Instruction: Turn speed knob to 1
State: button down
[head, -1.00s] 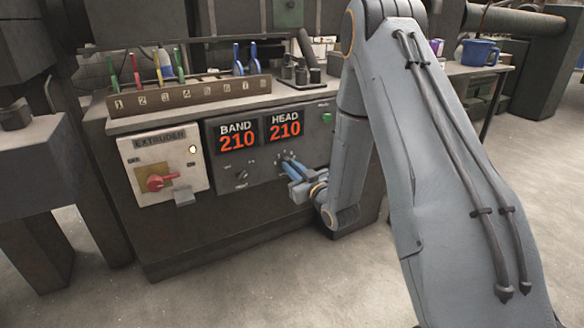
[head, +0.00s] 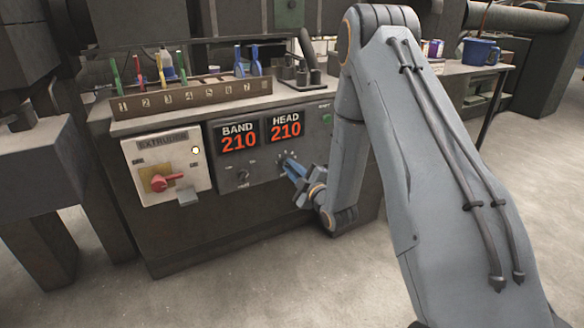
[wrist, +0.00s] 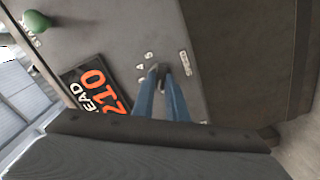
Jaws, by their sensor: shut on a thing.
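The speed knob is a small dark knob (wrist: 162,70) on the grey control panel, beside the printed word SPEED and a few dial numbers in the wrist view. My gripper (wrist: 163,78) has two blue fingers shut on the knob, one on each side. In the head view my gripper (head: 287,162) reaches the panel from the right, below the HEAD display, and its fingers hide most of the knob. The wrist view is rolled, so the dial lettering is tilted. I cannot read which number the knob points to.
Beside the knob are the BAND display (head: 238,138), the HEAD display (head: 286,126) and a smaller knob (head: 242,175). The extruder switch box (head: 165,168) with a red handle is at left. A green START button (wrist: 37,21) is near. A tool rack (head: 190,98) stands on top.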

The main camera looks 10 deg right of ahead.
jog(key=shift+f+n, duration=0.1)
jog(key=shift+n, duration=1.8)
jog(key=c, duration=1.8)
grip_release()
jog(key=shift+o, duration=0.2)
jog(key=shift+s, duration=0.1)
jog(key=p+v, duration=0.1)
jog(key=v, duration=0.6)
jog(key=shift+s+d, duration=0.15)
jog(key=shift+s, duration=0.15)
